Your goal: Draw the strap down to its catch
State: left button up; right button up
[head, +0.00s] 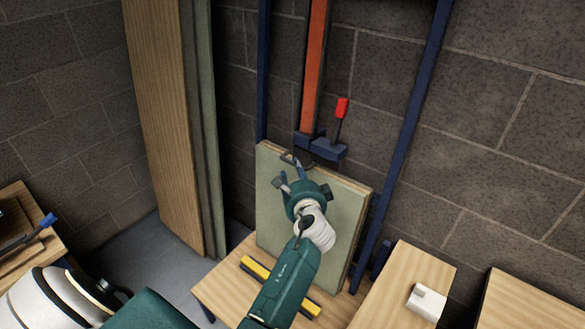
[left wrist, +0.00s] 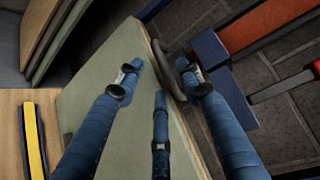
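An orange strap-like band (head: 314,65) runs down the wall to a blue block (head: 322,147) with a red-handled lever (head: 341,108). The band (left wrist: 265,22) and block (left wrist: 222,70) also show in the left wrist view. A dark curved piece, like a loop or pad (left wrist: 170,68), sits below the block at the top edge of a pale green panel (head: 325,215). My left gripper (head: 292,173) is in front of that edge; its fingers (left wrist: 160,80) are spread, with the loop by the right-hand finger. I see no clear grip. I cannot identify the catch. My right gripper is out of view.
The panel leans upright on a wooden bench (head: 213,292) with a yellow-black bar (head: 255,268). Blue posts (head: 408,130) flank it. Tall boards (head: 165,110) stand left. A white block (head: 427,301) lies on wood at right. A blue-tipped tool (head: 48,220) is far left.

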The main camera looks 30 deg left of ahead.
aim_at(292, 164)
pick_arm(q)
jog(key=shift+b+x, duration=1.05)
jog(key=shift+x, duration=1.85)
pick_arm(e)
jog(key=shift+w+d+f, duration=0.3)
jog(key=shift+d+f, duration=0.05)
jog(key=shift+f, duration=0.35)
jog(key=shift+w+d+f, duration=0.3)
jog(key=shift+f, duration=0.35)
pick_arm(q)
jog(key=shift+w+d, duration=0.1)
grip_shut()
